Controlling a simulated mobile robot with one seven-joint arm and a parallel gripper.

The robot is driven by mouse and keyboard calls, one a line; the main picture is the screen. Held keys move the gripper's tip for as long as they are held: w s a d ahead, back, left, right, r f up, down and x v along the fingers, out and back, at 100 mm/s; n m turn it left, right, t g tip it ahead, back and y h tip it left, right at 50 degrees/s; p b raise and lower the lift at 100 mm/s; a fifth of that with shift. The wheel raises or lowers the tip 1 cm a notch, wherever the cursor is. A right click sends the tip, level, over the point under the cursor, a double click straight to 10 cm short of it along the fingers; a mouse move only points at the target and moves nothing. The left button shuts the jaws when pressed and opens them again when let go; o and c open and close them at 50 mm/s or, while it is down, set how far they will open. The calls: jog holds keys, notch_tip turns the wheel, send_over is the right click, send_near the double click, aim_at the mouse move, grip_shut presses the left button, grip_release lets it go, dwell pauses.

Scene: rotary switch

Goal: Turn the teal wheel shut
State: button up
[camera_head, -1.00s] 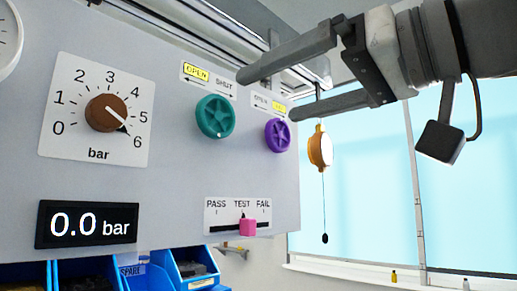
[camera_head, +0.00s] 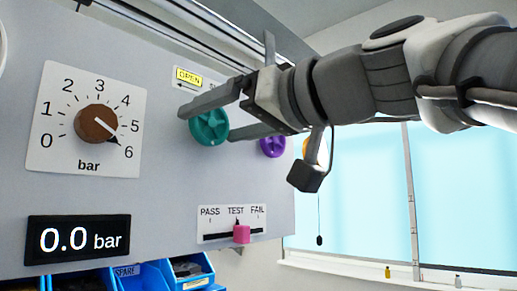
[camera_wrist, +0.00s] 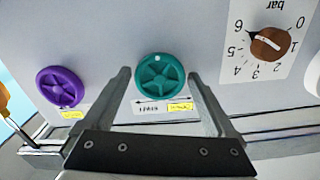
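The teal wheel (camera_head: 209,127) is mounted on the grey panel, under a label whose yellow OPEN part (camera_head: 188,76) shows; my gripper hides the rest of that label. My gripper (camera_head: 205,122) is open, with its two fingers apart in front of the teal wheel. In the wrist view the teal wheel (camera_wrist: 160,78) sits between the open fingertips (camera_wrist: 158,72), upside down, with a pale dot on its rim. I cannot tell whether a finger touches the rim.
A purple wheel (camera_head: 273,146) is to the right. A brown knob (camera_head: 97,124) on a bar dial points near 6, and a display (camera_head: 78,238) reads 0.0 bar. A pink slider (camera_head: 241,234) is at TEST. Blue bins (camera_head: 140,275) stand below.

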jog(key=c, duration=1)
